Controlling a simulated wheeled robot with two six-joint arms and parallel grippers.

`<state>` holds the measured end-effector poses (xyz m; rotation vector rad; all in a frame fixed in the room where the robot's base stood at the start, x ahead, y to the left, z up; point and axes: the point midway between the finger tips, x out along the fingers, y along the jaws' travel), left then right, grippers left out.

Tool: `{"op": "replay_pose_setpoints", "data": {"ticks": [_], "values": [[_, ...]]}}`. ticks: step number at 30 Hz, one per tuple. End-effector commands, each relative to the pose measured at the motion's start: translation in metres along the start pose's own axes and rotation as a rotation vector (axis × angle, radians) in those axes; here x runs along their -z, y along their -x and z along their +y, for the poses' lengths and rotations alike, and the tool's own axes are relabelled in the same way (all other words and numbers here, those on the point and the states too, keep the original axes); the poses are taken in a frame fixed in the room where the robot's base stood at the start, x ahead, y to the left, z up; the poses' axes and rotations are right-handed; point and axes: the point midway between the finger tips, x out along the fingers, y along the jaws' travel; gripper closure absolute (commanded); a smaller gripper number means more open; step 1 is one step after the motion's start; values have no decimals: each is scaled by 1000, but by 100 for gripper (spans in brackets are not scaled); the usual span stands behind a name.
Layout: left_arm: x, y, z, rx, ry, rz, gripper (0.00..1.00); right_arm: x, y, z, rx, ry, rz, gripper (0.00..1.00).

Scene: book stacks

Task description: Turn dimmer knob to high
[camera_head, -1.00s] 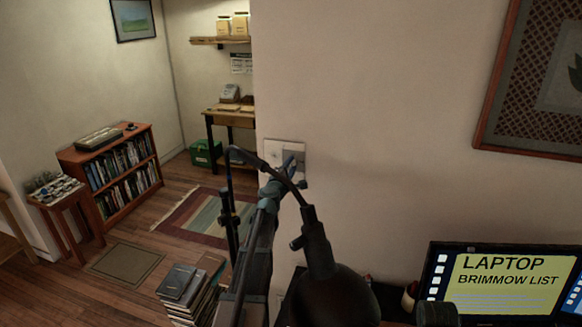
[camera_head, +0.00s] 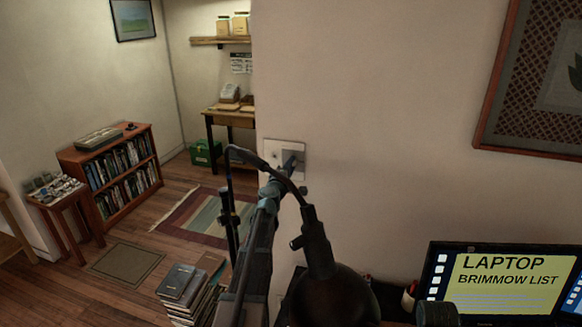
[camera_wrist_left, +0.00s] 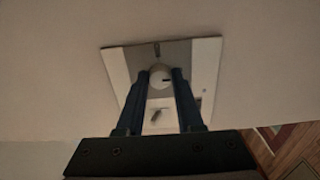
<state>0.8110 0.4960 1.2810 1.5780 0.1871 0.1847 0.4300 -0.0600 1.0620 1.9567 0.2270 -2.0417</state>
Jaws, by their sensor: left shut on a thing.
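The dimmer plate (camera_head: 271,147) is a pale square on the wall, partly hidden behind my left gripper (camera_head: 289,163) in the head view. In the left wrist view the plate (camera_wrist_left: 116,62) shows a grey middle strip with a round white knob (camera_wrist_left: 160,74). My right gripper is not in view.
A dark lamp-like object (camera_head: 325,270) stands in front of the wall, close to my left arm. A laptop (camera_head: 505,285) is at the lower right. A stack of books (camera_head: 190,290) stands on the left. A framed picture (camera_head: 535,80) hangs at the upper right.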

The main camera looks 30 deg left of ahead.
Motion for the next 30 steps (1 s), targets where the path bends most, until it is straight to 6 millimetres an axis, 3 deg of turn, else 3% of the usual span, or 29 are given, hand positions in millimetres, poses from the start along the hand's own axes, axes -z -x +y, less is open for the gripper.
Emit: {"op": "replay_pose_setpoints", "data": {"ticks": [3,4,9,22,30], "values": [[-1,1,0,0,-3,-2,100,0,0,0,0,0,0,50],[-1,1,0,0,-3,-2,63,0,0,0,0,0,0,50],[-1,1,0,0,-1,-1,34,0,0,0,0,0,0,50],[0,6,0,0,0,0,34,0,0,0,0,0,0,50],[0,43,0,0,0,1,34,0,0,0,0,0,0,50]]}}
